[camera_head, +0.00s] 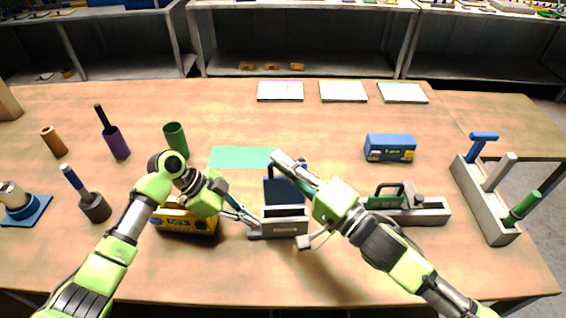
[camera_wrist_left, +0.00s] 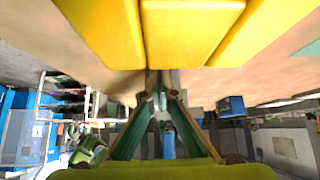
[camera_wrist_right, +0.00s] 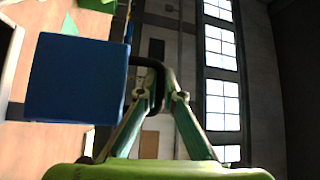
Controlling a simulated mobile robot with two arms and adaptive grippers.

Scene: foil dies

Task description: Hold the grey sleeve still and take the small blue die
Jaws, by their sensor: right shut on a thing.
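The grey sleeve (camera_head: 285,228) stands on the table at the front middle, its dark opening facing up. The small blue die (camera_head: 284,190) shows just above and behind the opening in the head view, and appears clear of it. It fills the left of the right wrist view (camera_wrist_right: 75,78). My right gripper (camera_head: 275,156) is shut on the die's black handle (camera_wrist_right: 150,75). My left gripper (camera_head: 256,222) is at the sleeve's left end, fingertips close together. Whether they grip the sleeve's end cannot be told, even in the left wrist view (camera_wrist_left: 160,80).
A yellow box (camera_head: 183,222) stands under my left wrist. A second grey sleeve (camera_head: 432,211) with a green die (camera_head: 388,195) stands at right, behind my right forearm. A blue box (camera_head: 390,147) and a grey rack (camera_head: 487,205) are further right. A green mat (camera_head: 238,157) lies clear behind.

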